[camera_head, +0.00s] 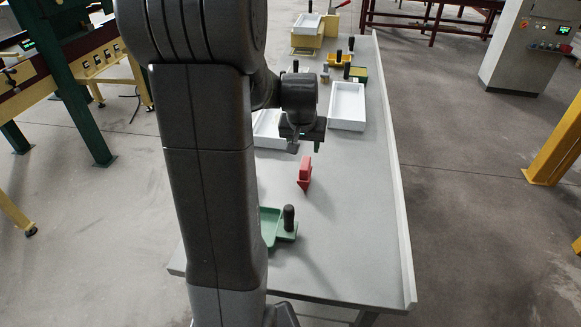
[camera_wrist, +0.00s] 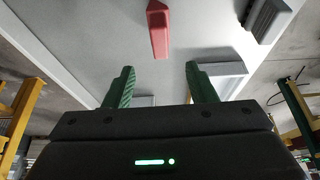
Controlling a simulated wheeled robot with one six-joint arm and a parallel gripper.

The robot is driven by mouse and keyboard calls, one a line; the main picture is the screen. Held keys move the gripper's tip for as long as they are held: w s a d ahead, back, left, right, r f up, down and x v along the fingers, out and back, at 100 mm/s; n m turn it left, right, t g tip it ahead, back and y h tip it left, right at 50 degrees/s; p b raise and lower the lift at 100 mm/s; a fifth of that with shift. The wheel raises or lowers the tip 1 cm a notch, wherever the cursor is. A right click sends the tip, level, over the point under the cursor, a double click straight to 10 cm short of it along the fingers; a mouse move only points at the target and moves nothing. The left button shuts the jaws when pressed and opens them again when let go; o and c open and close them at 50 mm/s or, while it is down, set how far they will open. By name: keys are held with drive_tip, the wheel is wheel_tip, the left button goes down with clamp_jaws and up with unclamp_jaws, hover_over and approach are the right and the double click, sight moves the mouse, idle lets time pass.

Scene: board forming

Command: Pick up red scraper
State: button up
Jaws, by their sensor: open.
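The red scraper (camera_head: 304,174) stands on the grey table, right of my arm in the head view. It also shows in the wrist view (camera_wrist: 158,30), at the top centre, beyond the fingertips and roughly in line with the gap between them. My gripper (camera_wrist: 160,72) has two green fingers spread apart with nothing between them. In the head view my gripper (camera_head: 302,140) is above the table, just behind the scraper and apart from it. Its fingers are hard to make out there.
A green tray (camera_head: 268,222) and a dark upright handle (camera_head: 289,218) are at the near left. White trays (camera_head: 347,104) and several dark-handled tools stand farther back. A raised lip (camera_head: 396,170) runs along the table's right edge. The table right of the scraper is clear.

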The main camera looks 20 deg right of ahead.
sight(305, 163)
drive_tip(key=x, duration=0.8)
drive_tip(key=shift+s+f+p, duration=0.1)
drive_tip(key=shift+f+p, duration=0.1)
drive_tip(key=shift+p, duration=0.2)
drive_tip(key=shift+p+x, duration=0.85)
drive_tip(key=shift+x, duration=1.75)
drive_tip(key=shift+d+r, duration=0.1)
clamp_jaws()
